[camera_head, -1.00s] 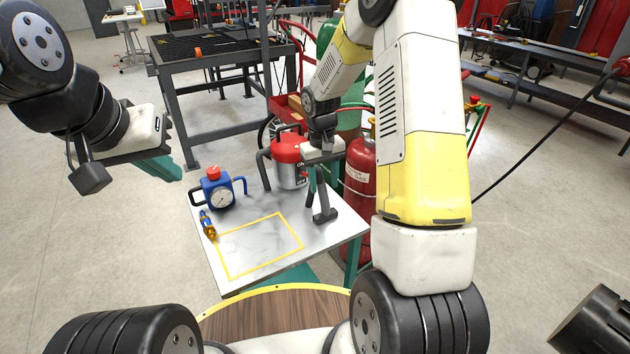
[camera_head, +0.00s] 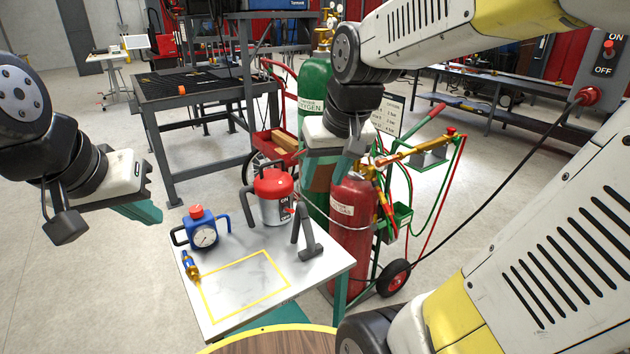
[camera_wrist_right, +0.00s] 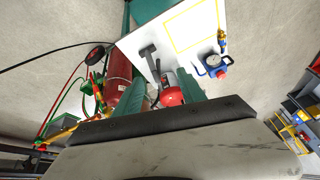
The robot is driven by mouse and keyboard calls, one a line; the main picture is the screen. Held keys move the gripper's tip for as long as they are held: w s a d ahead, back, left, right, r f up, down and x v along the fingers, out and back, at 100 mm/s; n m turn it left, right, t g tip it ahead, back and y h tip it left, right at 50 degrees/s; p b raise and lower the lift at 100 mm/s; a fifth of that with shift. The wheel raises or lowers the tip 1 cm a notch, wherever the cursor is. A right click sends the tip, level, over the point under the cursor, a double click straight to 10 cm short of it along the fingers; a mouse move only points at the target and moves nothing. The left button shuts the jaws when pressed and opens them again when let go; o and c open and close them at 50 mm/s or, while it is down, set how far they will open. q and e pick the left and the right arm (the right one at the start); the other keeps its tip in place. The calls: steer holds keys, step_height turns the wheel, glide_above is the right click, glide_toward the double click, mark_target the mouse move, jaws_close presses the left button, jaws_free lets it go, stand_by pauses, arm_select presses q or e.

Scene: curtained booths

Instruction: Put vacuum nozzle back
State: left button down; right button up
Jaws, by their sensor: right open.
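The dark grey vacuum nozzle (camera_head: 307,236) stands upright on the white table (camera_head: 335,262), just right of the vacuum, with its wide foot down; it also shows in the right wrist view (camera_wrist_right: 149,53). I cannot tell whether it is attached to the vacuum. The vacuum (camera_head: 272,200) has a red top and a silver body, partly between the fingers in the right wrist view (camera_wrist_right: 172,97). My right gripper (camera_head: 334,178) is open and empty, above and behind the nozzle, apart from it. My left gripper (camera_head: 145,211) hangs left of the table; its jaw opening is unclear.
A blue gauge (camera_head: 204,233) and a small blue-and-brass fitting (camera_head: 190,264) are at the table's left side. A yellow outlined area (camera_head: 245,285) on the tabletop is empty. A red gas cylinder (camera_head: 350,228) and a green one (camera_head: 314,95) stand close behind the table.

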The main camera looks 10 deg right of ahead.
steer(key=s+r+t, duration=0.1)
steer(key=s, duration=0.6)
steer(key=shift+a+r+t+y, duration=0.25)
steer(key=shift+a+t+y, duration=0.05)
steer(key=shift+a+y, duration=0.1)
steer(key=shift+c, duration=0.4)
